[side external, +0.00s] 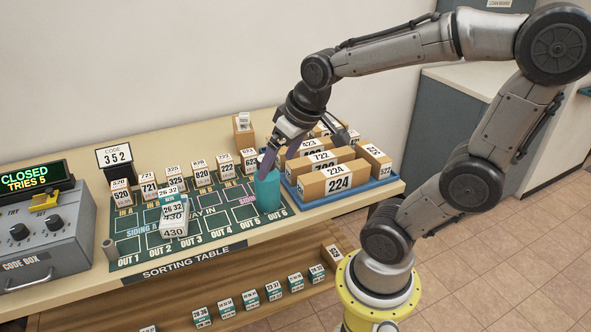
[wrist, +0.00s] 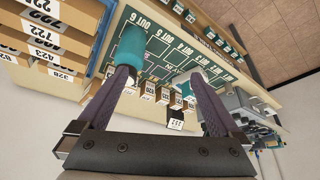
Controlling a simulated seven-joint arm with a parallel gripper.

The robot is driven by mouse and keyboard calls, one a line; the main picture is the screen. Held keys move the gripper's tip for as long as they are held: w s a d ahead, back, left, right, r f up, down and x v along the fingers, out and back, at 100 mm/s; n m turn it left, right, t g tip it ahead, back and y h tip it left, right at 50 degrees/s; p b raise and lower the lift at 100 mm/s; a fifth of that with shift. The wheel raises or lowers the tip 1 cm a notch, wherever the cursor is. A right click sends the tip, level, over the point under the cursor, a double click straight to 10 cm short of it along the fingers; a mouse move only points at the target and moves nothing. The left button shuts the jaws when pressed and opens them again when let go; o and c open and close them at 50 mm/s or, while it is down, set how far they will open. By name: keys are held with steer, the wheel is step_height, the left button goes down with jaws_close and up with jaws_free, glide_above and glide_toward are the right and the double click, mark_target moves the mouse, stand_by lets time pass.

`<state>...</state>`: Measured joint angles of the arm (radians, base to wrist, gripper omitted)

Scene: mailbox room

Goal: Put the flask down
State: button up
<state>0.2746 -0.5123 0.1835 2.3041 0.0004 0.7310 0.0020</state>
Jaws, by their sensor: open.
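The teal flask (side external: 267,190) stands upright on the green mat (side external: 126,248) of the sorting table, near the OUT 5 and OUT 6 end. My gripper (side external: 277,166) is open and tilted down just above and behind the flask. In the wrist view the flask (wrist: 130,46) shows at the tip of the left finger, while the right finger is well apart from it. The space between the fingertips (wrist: 160,73) looks empty. I cannot tell whether the left finger touches the flask.
A blue tray (side external: 345,197) of brown boxes stands close right of the flask. A row of numbered small boxes (side external: 203,174) lines the mat's back. A white box stack (side external: 174,227) stands left on the mat. The grey code box (side external: 45,245) is at far left.

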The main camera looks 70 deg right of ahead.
steer(key=s+a+r+n+y, duration=0.1)
steer(key=s+a+n, duration=0.2)
steer(key=s+a, duration=0.3)
steer(key=shift+s+a+r+t, duration=0.2)
steer(key=shift+s+a+t, duration=0.2)
steer(key=shift+s, duration=0.4)
